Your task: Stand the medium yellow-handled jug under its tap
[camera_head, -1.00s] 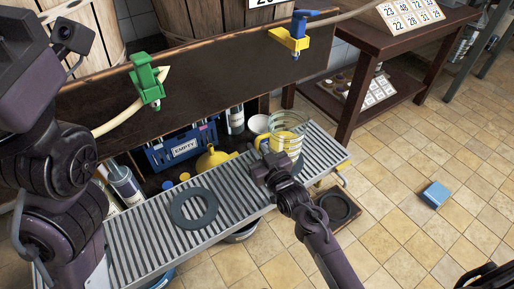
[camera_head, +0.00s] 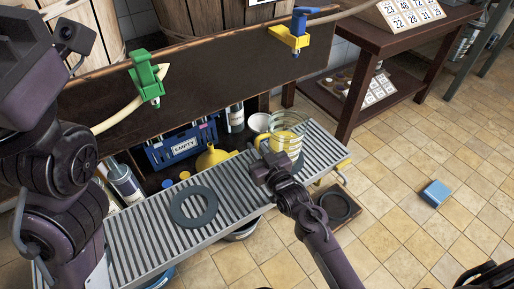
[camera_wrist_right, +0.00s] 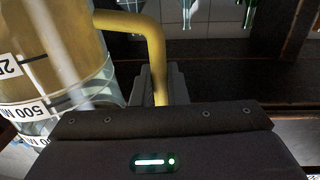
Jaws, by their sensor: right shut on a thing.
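The clear glass jug (camera_head: 289,121) with a yellow handle is at the right end of the slatted metal rack. My right gripper (camera_head: 268,166) is shut on its handle, on the jug's near left side. In the right wrist view the yellow handle (camera_wrist_right: 158,62) runs down between the fingers, and the jug's marked wall (camera_wrist_right: 55,85) fills the left. The jug looks upright. Its base is partly hidden, so I cannot tell whether it touches the rack. A yellow tap with a blue lever (camera_head: 293,34) is above and behind it. My left gripper is out of view.
The slatted rack (camera_head: 145,238) carries a flat dark ring (camera_head: 179,220) left of the jug. A green tap (camera_head: 147,78) is at the left on the dark board (camera_head: 220,65). A blue crate (camera_head: 180,148) and yellow funnel (camera_head: 211,158) are behind the rack. A blue block (camera_head: 435,193) lies on the floor.

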